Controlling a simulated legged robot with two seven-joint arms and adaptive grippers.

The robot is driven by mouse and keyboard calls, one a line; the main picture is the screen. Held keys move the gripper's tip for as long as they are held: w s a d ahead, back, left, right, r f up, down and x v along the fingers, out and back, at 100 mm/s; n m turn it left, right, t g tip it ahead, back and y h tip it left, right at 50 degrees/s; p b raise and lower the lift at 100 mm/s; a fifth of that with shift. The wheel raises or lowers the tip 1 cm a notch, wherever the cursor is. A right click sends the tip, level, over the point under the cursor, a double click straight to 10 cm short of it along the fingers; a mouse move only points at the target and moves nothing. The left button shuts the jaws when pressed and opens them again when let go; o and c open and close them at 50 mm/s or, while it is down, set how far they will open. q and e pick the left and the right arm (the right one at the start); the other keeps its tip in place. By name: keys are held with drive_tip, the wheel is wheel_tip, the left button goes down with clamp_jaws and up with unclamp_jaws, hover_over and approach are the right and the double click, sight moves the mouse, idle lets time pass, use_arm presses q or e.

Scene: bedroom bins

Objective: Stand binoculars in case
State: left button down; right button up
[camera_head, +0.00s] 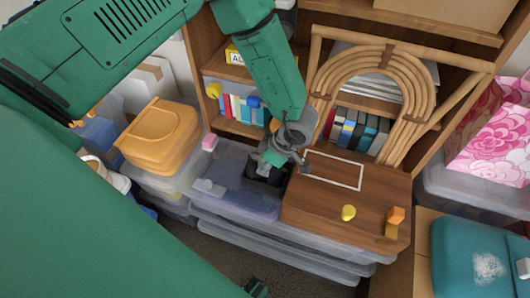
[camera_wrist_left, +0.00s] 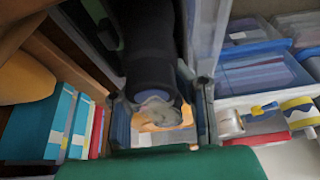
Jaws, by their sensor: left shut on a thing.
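My left gripper (camera_head: 284,158) reaches down above the storage bins, at the left edge of the wooden box top. It is shut on the black binoculars (camera_head: 262,172), which hang at its fingers over the clear bin lid. In the left wrist view the dark barrel of the binoculars (camera_wrist_left: 148,62), with a pale round end, lies between the two fingers (camera_wrist_left: 160,112). I cannot make out a case for certain; the arm and gripper hide part of this area. A small dark part at the bottom edge of the head view may belong to my right gripper; its jaws cannot be made out.
The wooden box top (camera_head: 325,205) has a white rectangle outline, a yellow piece (camera_head: 348,212) and an orange piece (camera_head: 396,215). An orange case (camera_head: 160,138) sits on a bin at left. A rattan arch (camera_head: 378,62) and shelved books stand behind. A teal case (camera_head: 470,260) is at right.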

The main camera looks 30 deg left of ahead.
use_arm(q)
drive_tip(key=shift+f+b, duration=0.35)
drive_tip(key=shift+f, duration=0.3)
drive_tip(key=c, duration=1.3)
unclamp_jaws()
drive_tip(key=shift+c, duration=0.2)
drive_tip(key=shift+r, duration=0.1)
drive_tip(key=v, duration=1.1)
drive_tip(key=shift+d+r, duration=0.2)
drive_tip(key=shift+r, duration=0.15)
